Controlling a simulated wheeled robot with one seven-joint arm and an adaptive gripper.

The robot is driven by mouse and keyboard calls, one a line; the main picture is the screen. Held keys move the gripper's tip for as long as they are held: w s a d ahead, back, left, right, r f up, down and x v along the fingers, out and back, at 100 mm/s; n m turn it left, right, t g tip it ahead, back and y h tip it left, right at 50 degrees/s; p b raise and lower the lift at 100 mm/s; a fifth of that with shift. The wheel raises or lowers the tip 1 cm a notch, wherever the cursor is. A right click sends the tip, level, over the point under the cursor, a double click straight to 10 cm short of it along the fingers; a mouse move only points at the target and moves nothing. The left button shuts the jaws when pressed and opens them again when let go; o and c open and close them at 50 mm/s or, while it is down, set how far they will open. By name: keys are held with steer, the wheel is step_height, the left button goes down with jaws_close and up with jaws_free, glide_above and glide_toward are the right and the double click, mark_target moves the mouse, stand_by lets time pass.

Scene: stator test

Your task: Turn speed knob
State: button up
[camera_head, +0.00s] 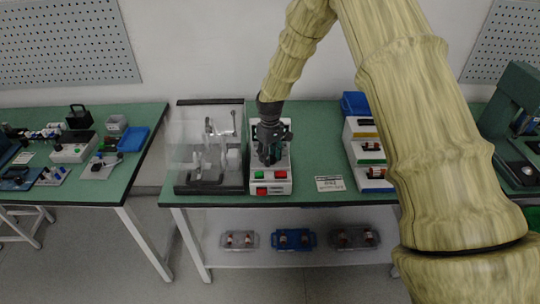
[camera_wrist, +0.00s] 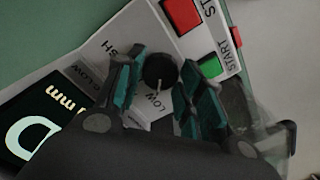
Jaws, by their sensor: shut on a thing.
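The black round speed knob (camera_wrist: 159,70) has a pale pointer line and sits on a light panel with the word LOW beside it in the wrist view. My gripper (camera_wrist: 167,84) is around it, with one teal-padded finger on each side, shut on the knob. A red button (camera_wrist: 183,14) and a green button (camera_wrist: 212,66) marked START are on the same panel. In the head view my gripper (camera_head: 269,152) points down over the white control box (camera_head: 284,186) and hides the knob there.
A clear-walled enclosure (camera_head: 207,145) stands close left of the box on the green table (camera_head: 318,150). Several trays lie on the shelf below. A dark display (camera_wrist: 38,125) is beside the knob.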

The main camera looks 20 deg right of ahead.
mark_target(272, 157)
steer(key=shift+d, duration=0.1)
steer(key=o, duration=1)
steer(key=shift+r, duration=0.1)
steer(key=shift+r, duration=0.25)
step_height(272, 157, up, 11)
steer(key=shift+r, duration=0.2)
steer(key=shift+s+d+f, duration=0.1)
steer(key=shift+d, duration=0.05)
